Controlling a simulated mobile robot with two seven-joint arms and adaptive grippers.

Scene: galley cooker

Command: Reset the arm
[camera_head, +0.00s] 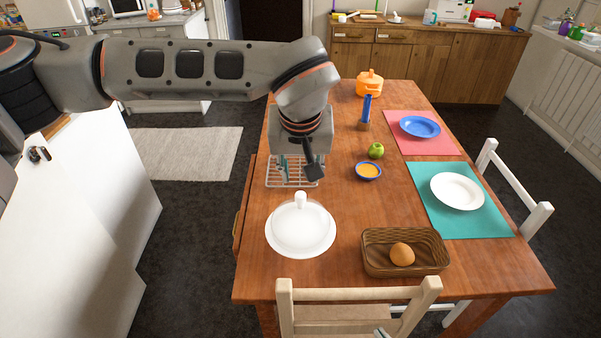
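My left arm reaches in from the left across the upper middle. Its gripper (299,170) points down over the white wire rack (275,184) at the table's left side. Its two fingers stand apart with nothing seen between them, and they hide part of the rack. I cannot tell whether they touch it. A small grey tip of what looks like my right gripper (381,333) shows at the bottom edge, over the near chair; the rest is out of view.
The wooden table (345,215) holds a white domed dish (300,229), a basket (378,262) with a bread roll (402,253), an orange-filled bowl (368,171), a green apple (376,151), an orange pot (369,83) and plates on mats. Chairs stand near and right.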

